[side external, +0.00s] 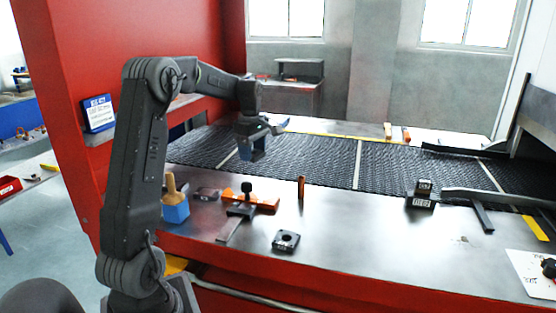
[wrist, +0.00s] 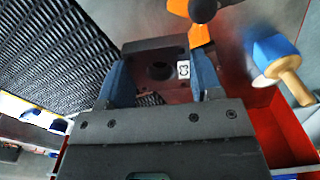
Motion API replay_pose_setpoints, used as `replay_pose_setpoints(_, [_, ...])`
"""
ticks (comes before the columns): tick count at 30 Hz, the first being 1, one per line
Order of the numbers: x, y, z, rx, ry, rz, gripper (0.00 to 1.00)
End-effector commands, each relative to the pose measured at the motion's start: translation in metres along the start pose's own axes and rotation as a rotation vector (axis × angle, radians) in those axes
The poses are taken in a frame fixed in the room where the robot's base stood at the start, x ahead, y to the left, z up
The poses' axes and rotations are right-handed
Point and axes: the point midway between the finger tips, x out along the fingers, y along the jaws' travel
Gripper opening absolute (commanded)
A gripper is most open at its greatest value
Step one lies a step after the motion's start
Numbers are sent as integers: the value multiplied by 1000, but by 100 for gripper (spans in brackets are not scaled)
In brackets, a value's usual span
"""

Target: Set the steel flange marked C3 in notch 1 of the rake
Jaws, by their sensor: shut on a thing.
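The flange marked C3 (wrist: 160,67) is a dark square plate with a round hole and a white C3 tag. My gripper (wrist: 162,78) has blue fingers on either side of it and is shut on it. In the side view my gripper (side external: 252,151) is held above the mesh belt, beyond the bench edge; the flange is hard to make out there. An orange piece, which may be the rake (side external: 265,204), lies on the bench to the right of and nearer than my gripper. Its notches are too small to tell apart. Part of it shows above the flange in the wrist view.
A blue brush with a wooden handle (side external: 174,205), a black-knobbed tool (side external: 246,198) and another square flange (side external: 286,241) are on the bench. An orange-brown peg (side external: 301,188) stands upright. Bench between peg and blocks is clear.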

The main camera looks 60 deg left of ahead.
Motion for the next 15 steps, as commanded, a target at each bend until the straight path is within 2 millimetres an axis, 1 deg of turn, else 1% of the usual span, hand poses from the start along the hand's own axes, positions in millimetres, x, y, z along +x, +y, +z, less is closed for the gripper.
replay_pose_setpoints(1, [0,0,-12,-71,0,2,20])
replay_pose_setpoints(7, [0,-2,-42,-280,0,1,20])
replay_pose_setpoints(15, [38,-2,-40,-280,-1,-2,20])
